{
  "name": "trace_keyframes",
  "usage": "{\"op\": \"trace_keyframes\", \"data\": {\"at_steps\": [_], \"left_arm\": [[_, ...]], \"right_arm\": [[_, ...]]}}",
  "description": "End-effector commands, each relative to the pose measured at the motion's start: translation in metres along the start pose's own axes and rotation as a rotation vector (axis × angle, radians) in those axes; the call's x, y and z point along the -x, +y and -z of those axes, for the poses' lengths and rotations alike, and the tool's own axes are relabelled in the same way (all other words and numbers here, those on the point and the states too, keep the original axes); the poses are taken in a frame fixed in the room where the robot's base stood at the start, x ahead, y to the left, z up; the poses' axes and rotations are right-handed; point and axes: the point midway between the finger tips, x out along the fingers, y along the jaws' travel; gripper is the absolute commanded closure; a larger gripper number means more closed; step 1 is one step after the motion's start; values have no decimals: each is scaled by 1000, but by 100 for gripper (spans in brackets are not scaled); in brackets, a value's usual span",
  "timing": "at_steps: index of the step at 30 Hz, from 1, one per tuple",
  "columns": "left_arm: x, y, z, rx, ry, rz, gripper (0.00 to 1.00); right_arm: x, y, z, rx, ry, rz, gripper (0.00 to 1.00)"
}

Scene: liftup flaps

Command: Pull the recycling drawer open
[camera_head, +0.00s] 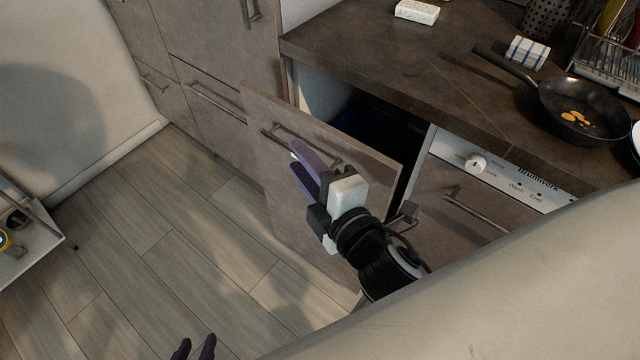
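The recycling drawer stands partly open below the counter, with its brown-grey front (370,163) pulled out from the cabinet. Its dark interior (385,125) shows behind the front. A bar handle (274,134) runs along the upper part of the front. My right gripper (296,154) has its purple fingers at this handle, overlapping its middle. The fingers lie close together and hide that part of the bar, so I cannot tell whether they clasp it. My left gripper (194,347) shows only its dark fingertips at the bottom edge, apart and empty, over the floor.
A dishwasher (470,205) with a bar handle stands right of the drawer. Wooden floor (160,240) lies clear in front. A white tray-like surface (30,245) is far left.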

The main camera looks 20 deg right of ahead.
Motion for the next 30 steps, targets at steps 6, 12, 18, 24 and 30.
{"op": "trace_keyframes", "data": {"at_steps": [6, 12, 18, 24, 30], "left_arm": [[-2, 0, -2, 0, -1, 0, 69], [-3, -1, -4, -1, -2, 1, 69], [-6, -1, -7, -2, -3, 1, 69], [-8, -2, -8, -4, -2, 2, 69], [-8, -2, -8, -4, -1, 2, 69]], "right_arm": [[16, -4, 0, -2, 0, 4, 72], [30, -4, -1, -2, -1, 4, 72], [44, -7, -1, -1, -1, 4, 72], [56, -7, -2, -1, 0, 5, 72], [59, -6, -1, -1, 0, 3, 72]]}}
